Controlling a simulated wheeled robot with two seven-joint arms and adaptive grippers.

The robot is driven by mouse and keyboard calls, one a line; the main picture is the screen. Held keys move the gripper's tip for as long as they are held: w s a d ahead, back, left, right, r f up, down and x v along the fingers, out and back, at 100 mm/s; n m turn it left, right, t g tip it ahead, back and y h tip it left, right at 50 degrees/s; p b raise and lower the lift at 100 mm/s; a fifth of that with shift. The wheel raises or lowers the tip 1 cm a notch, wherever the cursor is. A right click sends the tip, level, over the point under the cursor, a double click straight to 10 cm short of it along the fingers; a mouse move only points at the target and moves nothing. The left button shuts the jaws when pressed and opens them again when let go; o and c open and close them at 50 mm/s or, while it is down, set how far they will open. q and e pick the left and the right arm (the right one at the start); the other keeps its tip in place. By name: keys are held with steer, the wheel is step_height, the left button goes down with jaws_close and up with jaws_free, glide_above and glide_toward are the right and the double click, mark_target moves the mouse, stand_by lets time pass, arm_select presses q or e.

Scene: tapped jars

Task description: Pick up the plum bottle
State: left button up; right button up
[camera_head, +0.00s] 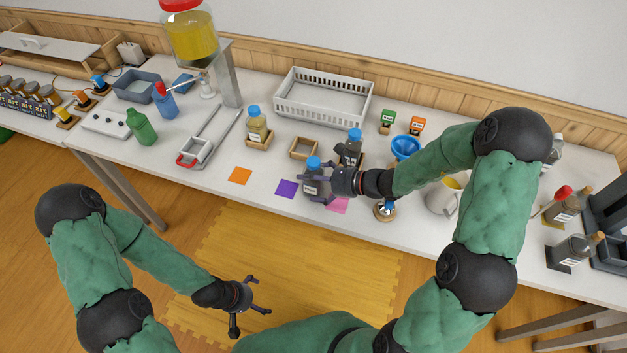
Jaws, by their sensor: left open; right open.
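A dark bottle with a blue cap (313,162) stands near the table's front edge, between the purple and pink squares. Its body is partly hidden by my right gripper (312,187), whose open fingers reach around it; I cannot tell whether they touch it. A second dark, labelled bottle with a blue cap (352,147) stands just behind, in a wooden holder. Both look greyish dark, so I cannot tell by colour which is the plum one. My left gripper (256,296) is open and empty, low over the yellow floor mat.
A yellow bottle (257,129) stands in a wooden holder, left of an empty wooden holder (304,148). A white basket (323,98) is behind. A blue funnel (405,147) and a white jug (443,196) are to the right. Orange (240,176), purple (286,188) and pink (338,206) squares lie in front.

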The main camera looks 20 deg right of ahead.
steer(key=c, duration=1.5)
steer(key=shift+r, duration=0.15)
